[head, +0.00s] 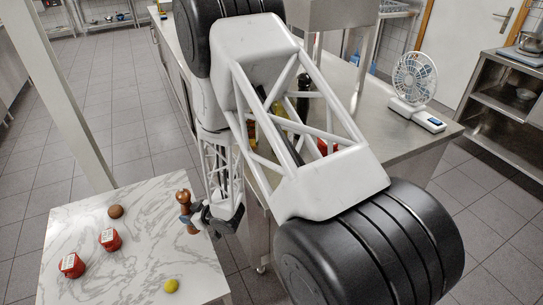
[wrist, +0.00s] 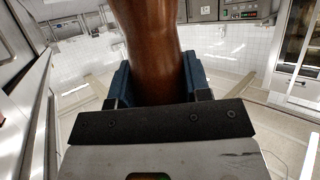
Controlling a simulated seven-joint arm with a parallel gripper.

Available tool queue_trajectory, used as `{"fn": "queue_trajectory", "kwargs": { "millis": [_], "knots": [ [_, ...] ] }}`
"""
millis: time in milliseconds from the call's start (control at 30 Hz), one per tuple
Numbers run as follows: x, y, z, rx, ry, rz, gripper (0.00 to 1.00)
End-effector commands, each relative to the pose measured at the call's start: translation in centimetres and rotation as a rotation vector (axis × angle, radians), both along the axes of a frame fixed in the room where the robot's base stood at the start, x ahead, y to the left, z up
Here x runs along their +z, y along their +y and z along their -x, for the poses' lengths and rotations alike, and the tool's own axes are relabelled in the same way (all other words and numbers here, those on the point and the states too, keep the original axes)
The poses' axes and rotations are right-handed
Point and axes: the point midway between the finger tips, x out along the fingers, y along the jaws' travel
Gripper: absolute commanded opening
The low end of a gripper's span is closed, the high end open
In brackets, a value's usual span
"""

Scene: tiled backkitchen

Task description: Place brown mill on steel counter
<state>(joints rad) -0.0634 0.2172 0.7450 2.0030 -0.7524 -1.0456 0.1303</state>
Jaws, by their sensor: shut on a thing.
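The brown mill (head: 184,198) is upright in my gripper (head: 190,212) at the right edge of the marble table, in the head view. In the wrist view the mill's brown body (wrist: 150,50) stands between the two blue finger pads of my gripper (wrist: 153,85), which are shut on it. Whether its base touches the marble table I cannot tell. The steel counter (head: 350,120) lies to the right, behind my arm, which hides much of its near part.
The marble table (head: 140,235) holds two red containers (head: 72,265) (head: 110,239), a brown ball-like item (head: 116,211) and a yellow one (head: 171,286). On the counter stand a white fan (head: 414,80), a dark bottle (head: 303,95) and partly hidden red and yellow things.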

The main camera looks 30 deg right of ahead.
Motion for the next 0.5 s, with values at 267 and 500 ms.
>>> {"fn": "queue_trajectory", "kwargs": {
  "millis": [267,500],
  "knots": [
    [0.8,0.0,-0.1,0.0,-0.003,0.0,0.12],
    [3.5,0.0,-0.1,0.0,-0.004,0.0,0.12]
  ]
}}
